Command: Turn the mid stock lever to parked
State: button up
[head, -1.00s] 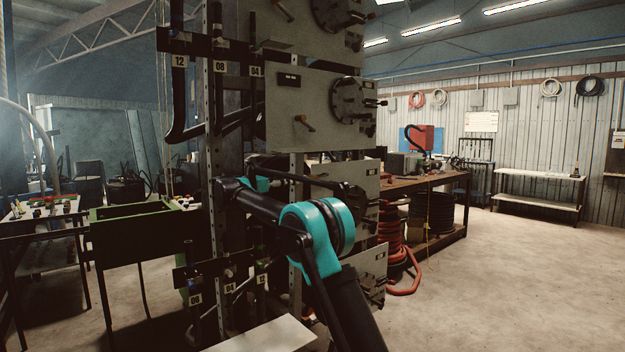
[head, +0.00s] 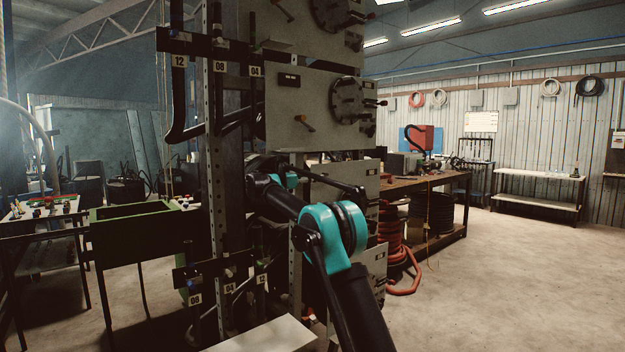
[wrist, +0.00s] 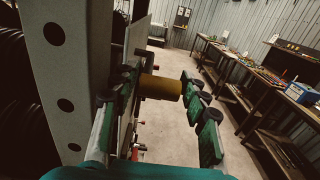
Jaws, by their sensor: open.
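In the wrist view a dull yellow cylinder (wrist: 161,87), which looks like a lever's handle, juts out from the left side between the fingers of my gripper (wrist: 164,92). The fingers are open, the left one close to the cylinder's base and the right one apart from its free end. I cannot tell whether the left finger touches it. In the head view my gripper is hidden behind the rack and my arm.
A perforated metal upright (wrist: 70,70) stands close on the left in the wrist view. Black brackets with number tags (head: 220,66) and black hoses are on the rack. A workbench (head: 425,182) stands behind. The floor (head: 520,260) at right is clear.

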jog(key=shift+c, duration=0.4)
grip_shut()
jog(key=shift+f, duration=0.1)
